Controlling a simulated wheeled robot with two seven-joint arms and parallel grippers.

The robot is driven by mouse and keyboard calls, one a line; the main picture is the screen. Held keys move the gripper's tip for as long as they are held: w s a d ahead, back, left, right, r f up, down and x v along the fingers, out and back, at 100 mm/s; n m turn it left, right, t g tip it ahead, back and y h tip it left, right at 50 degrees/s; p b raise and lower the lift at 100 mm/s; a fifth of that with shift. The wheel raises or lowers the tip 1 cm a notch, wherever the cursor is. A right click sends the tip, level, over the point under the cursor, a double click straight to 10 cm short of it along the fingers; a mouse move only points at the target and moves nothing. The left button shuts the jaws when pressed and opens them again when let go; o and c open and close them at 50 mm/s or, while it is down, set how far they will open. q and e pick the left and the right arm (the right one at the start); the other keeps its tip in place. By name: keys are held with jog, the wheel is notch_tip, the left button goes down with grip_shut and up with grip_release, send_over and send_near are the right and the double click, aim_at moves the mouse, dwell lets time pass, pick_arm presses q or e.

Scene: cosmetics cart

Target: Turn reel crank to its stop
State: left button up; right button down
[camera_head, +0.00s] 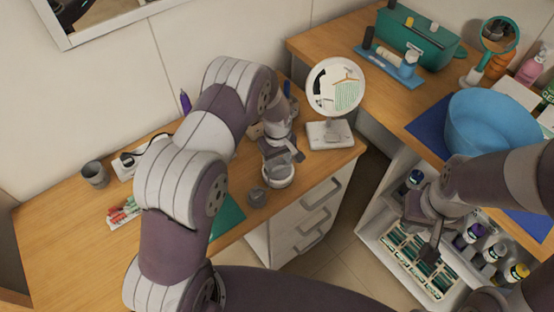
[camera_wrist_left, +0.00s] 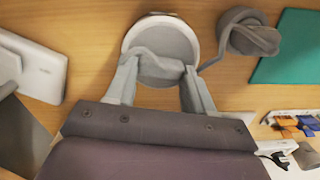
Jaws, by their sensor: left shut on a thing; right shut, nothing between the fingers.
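The reel is a round white and grey device on the wooden desk. In the head view the reel (camera_head: 278,178) sits under my left gripper (camera_head: 284,158). In the left wrist view a grey bar, which looks like the reel crank (camera_wrist_left: 160,66), crosses the reel's round face. My left gripper (camera_wrist_left: 160,80) is shut on this crank, with a finger at each side. A thin grey cord runs right from the reel to a grey coiled piece (camera_wrist_left: 248,32). My right gripper (camera_head: 430,248) is shut and empty above the open cart at the right.
A round mirror on a white base (camera_head: 330,135) stands just right of the reel. A green mat (camera_head: 228,215) lies left of it. A grey cup (camera_head: 95,174) stands at the far left. A blue basin (camera_head: 490,122) and several bottles crowd the right.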

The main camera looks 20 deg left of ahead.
aim_at(278, 162)
pick_arm(q)
jog(key=m, duration=0.2)
jog(key=shift+w+m, duration=0.1)
jog(key=shift+m, duration=0.3)
jog(key=shift+r, duration=0.1)
dwell(0.8)
jog(key=o, duration=1)
jog(key=shift+o, duration=0.2)
notch_tip(278, 162, up, 13)
jog(key=b, duration=0.1)
